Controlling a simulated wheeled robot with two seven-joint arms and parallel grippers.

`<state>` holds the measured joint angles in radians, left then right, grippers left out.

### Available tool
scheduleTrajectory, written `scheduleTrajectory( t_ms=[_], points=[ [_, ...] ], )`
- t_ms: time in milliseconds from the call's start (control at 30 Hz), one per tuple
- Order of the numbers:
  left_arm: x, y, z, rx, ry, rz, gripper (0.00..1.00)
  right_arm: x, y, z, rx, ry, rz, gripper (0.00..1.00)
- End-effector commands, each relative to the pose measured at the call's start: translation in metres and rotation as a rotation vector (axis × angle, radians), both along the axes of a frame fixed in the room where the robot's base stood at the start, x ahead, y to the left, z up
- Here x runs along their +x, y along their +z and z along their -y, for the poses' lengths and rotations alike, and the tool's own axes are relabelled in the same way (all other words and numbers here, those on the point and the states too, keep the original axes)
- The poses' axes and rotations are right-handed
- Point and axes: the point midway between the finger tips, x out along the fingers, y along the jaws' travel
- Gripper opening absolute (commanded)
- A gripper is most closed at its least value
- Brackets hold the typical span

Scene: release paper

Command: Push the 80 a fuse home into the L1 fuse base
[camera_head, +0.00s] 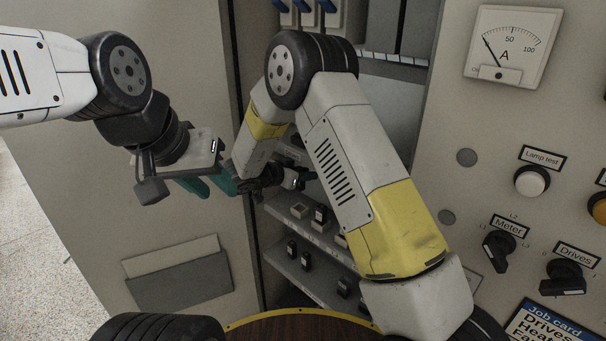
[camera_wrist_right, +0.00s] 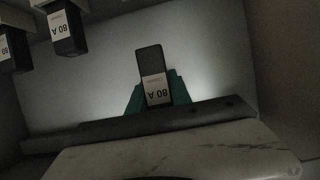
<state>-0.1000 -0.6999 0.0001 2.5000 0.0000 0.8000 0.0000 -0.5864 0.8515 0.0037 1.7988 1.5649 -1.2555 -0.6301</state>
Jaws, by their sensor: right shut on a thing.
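My right gripper (camera_head: 306,177) reaches into the open cabinet. In the right wrist view its teal fingers are shut on a black fuse (camera_wrist_right: 152,62) with a white "80 A" label. Plain grey surface shows around the held fuse, and no base is seen touching it. Two other 80 A fuses (camera_wrist_right: 67,32) (camera_wrist_right: 13,47) are at the upper left of that view, apart from the held one. I cannot tell which base is L1; no such label is readable. My left gripper (camera_head: 207,184) is outside the cabinet, open and empty, with its teal fingers apart.
Cabinet shelves (camera_head: 318,238) carry several small black and pale fuse parts. Blue-handled switches (camera_head: 306,6) are above. The panel at right has an ammeter (camera_head: 513,45), a lamp-test button (camera_head: 531,180) and rotary knobs (camera_head: 498,250). A grey pocket (camera_head: 180,278) is on the door at left.

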Motion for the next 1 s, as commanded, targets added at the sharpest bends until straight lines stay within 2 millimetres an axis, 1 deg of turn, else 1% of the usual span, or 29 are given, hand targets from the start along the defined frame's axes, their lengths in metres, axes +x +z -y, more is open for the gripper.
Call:
scheduleTrajectory(
  t_ms=[233, 367, 800, 1000],
  points=[
    [0.0, 0.0, 0.0, 0.0, 0.0, 0.0, 0.36, 0.0, -0.001, 0.0, 0.0, 0.0, 0.0, 0.0],
    [0.0, 0.0, 0.0, 0.0, 0.0, 0.0, 0.36, 0.0, -0.007, 0.0, 0.0, 0.0, 0.0, 0.0],
    [0.0, 0.0, 0.0, 0.0, 0.0, 0.0, 0.36, 0.0, -0.047, 0.0, -0.001, 0.001, -0.001, 0.0],
    [0.0, 0.0, 0.0, 0.0, 0.0, 0.0, 0.36, 0.0, -0.056, 0.0, 0.0, 0.0, 0.0, 0.0]
  ],
)
